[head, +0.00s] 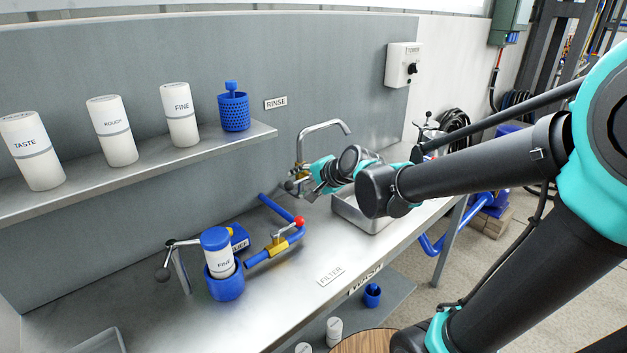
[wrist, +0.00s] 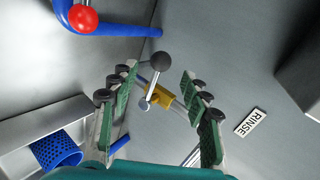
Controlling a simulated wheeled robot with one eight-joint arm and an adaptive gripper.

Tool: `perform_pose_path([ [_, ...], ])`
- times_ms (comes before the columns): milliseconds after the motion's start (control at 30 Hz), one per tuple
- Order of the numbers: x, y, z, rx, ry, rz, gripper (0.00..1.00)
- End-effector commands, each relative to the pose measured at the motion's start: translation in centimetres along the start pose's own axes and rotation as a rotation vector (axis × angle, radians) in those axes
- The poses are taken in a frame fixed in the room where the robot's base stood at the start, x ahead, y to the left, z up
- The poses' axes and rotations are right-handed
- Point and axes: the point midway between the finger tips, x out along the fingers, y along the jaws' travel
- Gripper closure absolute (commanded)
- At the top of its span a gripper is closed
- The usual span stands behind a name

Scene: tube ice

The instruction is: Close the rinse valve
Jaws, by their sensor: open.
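The rinse valve shows in the wrist view as a brass body (wrist: 166,96) with a metal lever ending in a black ball knob (wrist: 159,62). My gripper (wrist: 160,74) is open, with its green-padded fingers on either side of the lever and knob. I cannot tell if either finger touches it. In the head view, my gripper (head: 297,182) is at the base of the curved rinse spout (head: 322,128), near the back wall. There the valve is mostly hidden by the gripper. The RINSE label (head: 275,103) is on the wall above.
A blue pipe with a red-knobbed valve (head: 299,221) lies left of my gripper. A metal sink (head: 345,212) is below my wrist. The blue filter holder (head: 226,287) with a FINE cartridge stands further left. A shelf (head: 190,156) holds several white cartridges and a blue basket (head: 234,112).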

Motion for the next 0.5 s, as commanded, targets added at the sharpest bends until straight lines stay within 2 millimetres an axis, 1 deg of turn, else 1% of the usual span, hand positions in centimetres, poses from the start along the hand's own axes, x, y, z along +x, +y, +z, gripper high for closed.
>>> perform_pose_path([
  [33, -0.7, 0.1, 0.0, 0.001, 0.000, 0.000, 0.52],
  [300, -4.1, 0.1, 0.1, 0.001, 0.000, 0.000, 0.52],
  [500, -5.8, 0.1, 0.0, 0.000, 0.000, 0.001, 0.52],
])
